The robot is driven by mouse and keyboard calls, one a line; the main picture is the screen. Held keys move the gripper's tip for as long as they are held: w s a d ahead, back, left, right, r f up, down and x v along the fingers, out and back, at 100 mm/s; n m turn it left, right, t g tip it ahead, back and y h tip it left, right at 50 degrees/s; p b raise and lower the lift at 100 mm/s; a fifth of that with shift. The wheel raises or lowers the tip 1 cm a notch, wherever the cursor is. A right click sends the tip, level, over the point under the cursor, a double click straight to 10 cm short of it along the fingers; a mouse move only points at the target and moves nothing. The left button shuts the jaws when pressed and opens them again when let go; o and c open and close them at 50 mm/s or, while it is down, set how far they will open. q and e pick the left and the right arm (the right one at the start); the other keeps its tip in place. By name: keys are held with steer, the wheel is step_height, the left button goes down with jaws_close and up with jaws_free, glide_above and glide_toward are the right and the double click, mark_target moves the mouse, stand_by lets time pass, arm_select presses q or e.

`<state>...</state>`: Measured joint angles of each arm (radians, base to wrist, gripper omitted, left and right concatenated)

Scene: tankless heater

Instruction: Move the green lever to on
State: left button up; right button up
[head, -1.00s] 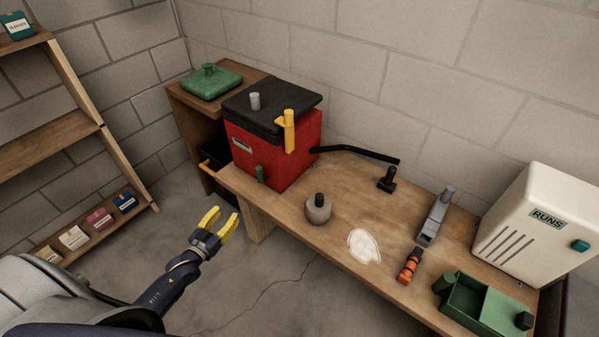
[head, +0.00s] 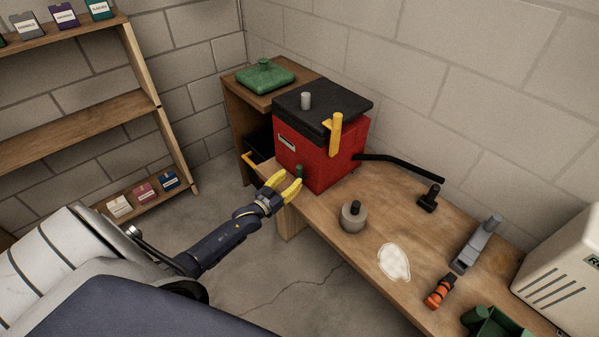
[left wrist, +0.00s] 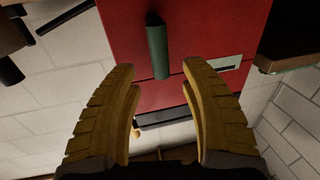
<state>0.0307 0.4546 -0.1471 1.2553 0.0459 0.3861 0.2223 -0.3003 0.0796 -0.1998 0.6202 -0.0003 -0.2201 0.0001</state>
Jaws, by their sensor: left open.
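The red heater box (head: 315,155) with a black lid stands at the left end of the wooden bench. The small green lever (head: 299,171) sticks out low on its front face. In the left wrist view the green lever (left wrist: 157,48) shows ahead of the fingertips, roughly between them. My left gripper (head: 283,183), with yellow fingers, is open and close in front of the lever. Its fingers in the left wrist view (left wrist: 163,85) are apart with nothing between them. I cannot tell whether a fingertip touches the lever. My right gripper is not in view.
A yellow handle (head: 335,134) is on the box's side, and a black rod (head: 405,166) extends over the bench. A grey round weight (head: 353,218), a white patch (head: 394,262) and an orange-black tool (head: 438,292) lie along the bench (head: 380,205). A shelf stands at left.

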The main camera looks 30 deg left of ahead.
mark_target(299, 171)
arm_select(q)
steer(key=shift+w+d, duration=0.15)
steer(key=shift+w, duration=1.25)
steer(key=shift+w+d, duration=0.1)
steer(key=shift+w, duration=1.3)
steer(key=shift+c, duration=0.4)
jaws_close()
